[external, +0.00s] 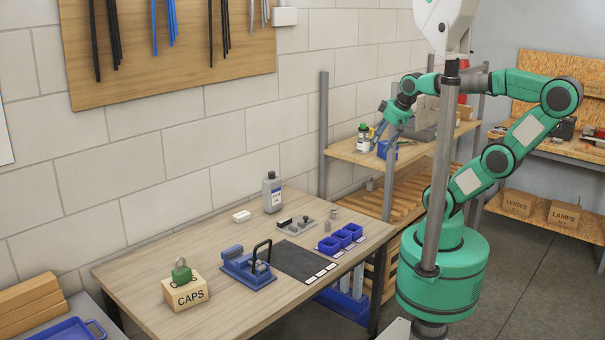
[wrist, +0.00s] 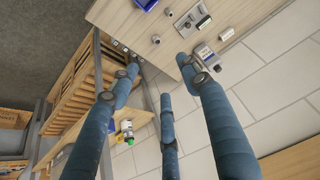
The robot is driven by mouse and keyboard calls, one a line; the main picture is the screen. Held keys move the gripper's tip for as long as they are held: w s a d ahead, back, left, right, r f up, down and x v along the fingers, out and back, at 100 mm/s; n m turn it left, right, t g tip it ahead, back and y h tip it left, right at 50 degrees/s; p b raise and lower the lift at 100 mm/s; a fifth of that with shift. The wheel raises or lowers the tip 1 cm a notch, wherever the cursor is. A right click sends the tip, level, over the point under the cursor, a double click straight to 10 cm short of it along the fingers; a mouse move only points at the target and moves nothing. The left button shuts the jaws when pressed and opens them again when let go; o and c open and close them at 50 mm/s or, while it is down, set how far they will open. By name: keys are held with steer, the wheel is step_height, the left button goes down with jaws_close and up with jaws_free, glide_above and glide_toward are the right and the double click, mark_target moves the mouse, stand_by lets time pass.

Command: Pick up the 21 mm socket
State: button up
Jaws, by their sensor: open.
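Two small grey cylinders, which look like sockets, stand on the wooden workbench (external: 190,265): one (external: 333,213) behind the blue bins and one (external: 327,226) just in front of it. They also show in the wrist view, one near the top edge (wrist: 169,12) and one lower (wrist: 155,39). No size marking is readable, so I cannot tell which is 21 mm. My gripper (external: 384,124) is in the air over the shelf right of the workbench, well away from both. In the wrist view its blue fingers (wrist: 160,85) are spread open, with nothing between them.

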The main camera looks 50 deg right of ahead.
steer(key=shift+w, duration=0.1)
steer(key=w+d+f+g+p, duration=0.1)
steer(key=w+f, duration=0.4)
steer(key=w, duration=0.2)
steer(key=w+d+f+g, duration=0.1)
steer(key=w+f, duration=0.3)
steer(key=w, duration=0.3)
steer(key=w+d+f+g, duration=0.1)
steer(key=w+f, duration=0.3)
steer(key=f, duration=0.4)
steer(key=w+d+f+g+p, duration=0.1)
steer(key=w+f, duration=0.3)
steer(key=f, duration=0.4)
steer(key=shift+w+f, duration=0.15)
steer(key=shift+f, duration=0.1)
steer(key=b, duration=0.1)
glide_above(334, 211)
steer(key=shift+d+f, duration=0.15)
steer(key=shift+f, duration=2)
steer(key=shift+d+f, duration=0.1)
steer(key=shift+f, duration=2)
steer(key=shift+f, duration=0.1)
steer(key=shift+w+f+b, duration=0.1)
steer(key=shift+f+b, duration=0.55)
steer(key=shift+f, duration=1.85)
